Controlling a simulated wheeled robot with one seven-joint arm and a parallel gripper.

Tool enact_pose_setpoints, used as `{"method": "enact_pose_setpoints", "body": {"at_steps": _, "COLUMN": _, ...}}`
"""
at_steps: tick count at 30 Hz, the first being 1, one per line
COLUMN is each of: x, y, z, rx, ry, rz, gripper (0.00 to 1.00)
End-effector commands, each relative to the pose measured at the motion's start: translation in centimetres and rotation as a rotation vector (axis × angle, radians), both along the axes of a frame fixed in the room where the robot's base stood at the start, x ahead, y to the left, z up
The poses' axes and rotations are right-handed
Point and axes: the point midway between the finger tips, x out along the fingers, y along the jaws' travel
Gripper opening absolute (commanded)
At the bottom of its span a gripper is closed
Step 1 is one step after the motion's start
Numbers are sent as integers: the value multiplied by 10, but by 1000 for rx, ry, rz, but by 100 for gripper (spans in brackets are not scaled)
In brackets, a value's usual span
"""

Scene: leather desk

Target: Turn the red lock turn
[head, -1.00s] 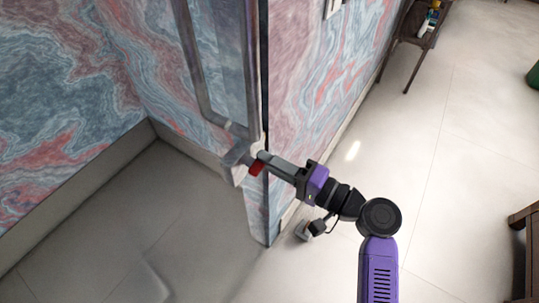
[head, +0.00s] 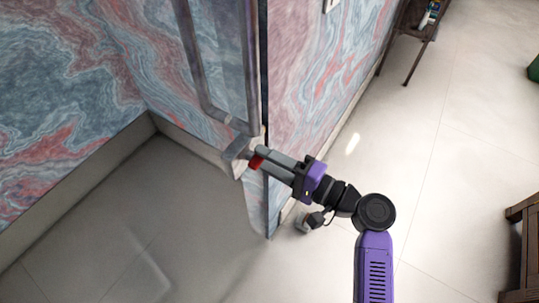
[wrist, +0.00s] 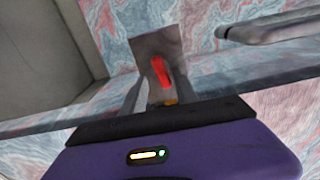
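The red lock turn (head: 256,161) sits on a grey metal plate (wrist: 148,48) at the edge of a glass door (head: 222,60). In the wrist view the red lock turn (wrist: 160,71) stands out from the plate, slightly tilted, just ahead of my fingers. My gripper (head: 262,156) is at the lock from the right, its grey fingers close to the red piece. In the wrist view my gripper (wrist: 160,92) has its fingers apart, one on each side below the red turn. I cannot tell whether either finger touches it.
A long metal door handle (head: 205,95) runs up the glass above the lock, and also shows at right in the wrist view (wrist: 270,27). A marbled wall (head: 305,95) stands close behind my gripper. Open floor (head: 450,170) lies to the right, with a dark table (head: 408,30) beyond.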

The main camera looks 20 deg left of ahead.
Motion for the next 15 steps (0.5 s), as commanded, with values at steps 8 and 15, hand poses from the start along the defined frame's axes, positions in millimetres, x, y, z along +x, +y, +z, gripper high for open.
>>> {"method": "enact_pose_setpoints", "body": {"at_steps": 8, "x": 3, "y": -1, "z": 4, "rx": 3, "ry": -6, "rz": -7, "gripper": 38}}
{"method": "enact_pose_setpoints", "body": {"at_steps": 15, "x": 1, "y": -24, "z": 3, "rx": 4, "ry": -7, "rz": -11, "gripper": 38}}
